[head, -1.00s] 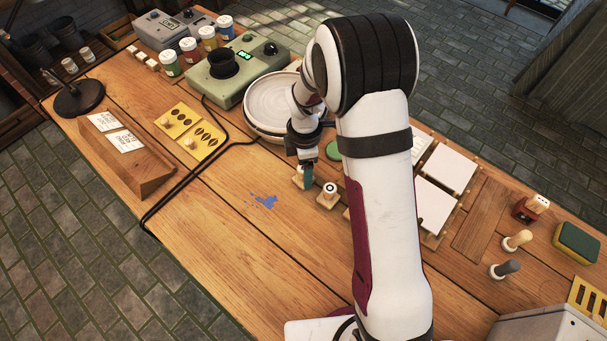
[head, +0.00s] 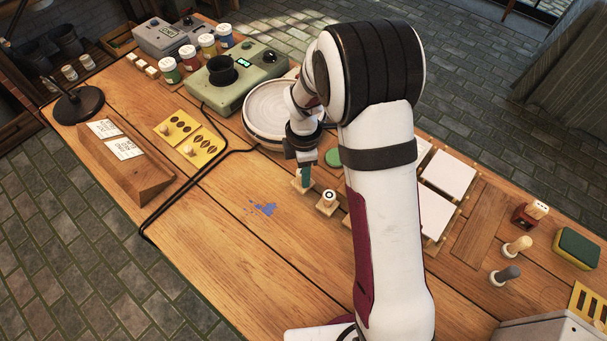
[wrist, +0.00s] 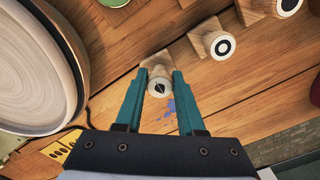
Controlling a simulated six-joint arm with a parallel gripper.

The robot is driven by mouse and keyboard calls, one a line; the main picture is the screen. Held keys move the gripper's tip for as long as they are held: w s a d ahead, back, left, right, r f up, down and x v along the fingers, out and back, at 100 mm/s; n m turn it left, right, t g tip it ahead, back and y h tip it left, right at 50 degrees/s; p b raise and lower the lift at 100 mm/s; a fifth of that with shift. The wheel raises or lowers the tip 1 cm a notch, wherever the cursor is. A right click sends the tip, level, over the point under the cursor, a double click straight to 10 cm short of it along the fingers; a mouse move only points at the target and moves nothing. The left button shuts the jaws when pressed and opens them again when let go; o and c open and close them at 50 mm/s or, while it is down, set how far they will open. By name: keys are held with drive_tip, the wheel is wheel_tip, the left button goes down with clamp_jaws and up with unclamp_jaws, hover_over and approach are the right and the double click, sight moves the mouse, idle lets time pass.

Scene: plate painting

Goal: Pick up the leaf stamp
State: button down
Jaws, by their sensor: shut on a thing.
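The leaf stamp (wrist: 159,83) is a small wooden block with a pale round top marked with a dark leaf. It stands on the table. In the wrist view my gripper (wrist: 160,78) has its two teal fingers on either side of this stamp, shut on it. In the head view the gripper (head: 305,178) is low at the table by the plate, and the stamp there is partly hidden behind the fingers.
A stamp with a dark ring (wrist: 222,46) stands close to the right, with another stamp beyond it. A round plate (wrist: 35,65) is on the left. White tiles (head: 447,172) lie right of my arm.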

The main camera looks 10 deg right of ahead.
drive_tip(key=r, duration=0.3)
drive_tip(key=shift+s+d+r, duration=0.1)
drive_tip(key=shift+d, duration=0.3)
drive_tip(key=s+d+r, duration=0.4)
drive_tip(key=d+r, duration=0.2)
drive_tip(key=d, duration=0.4)
drive_tip(key=shift+s+r, duration=0.15)
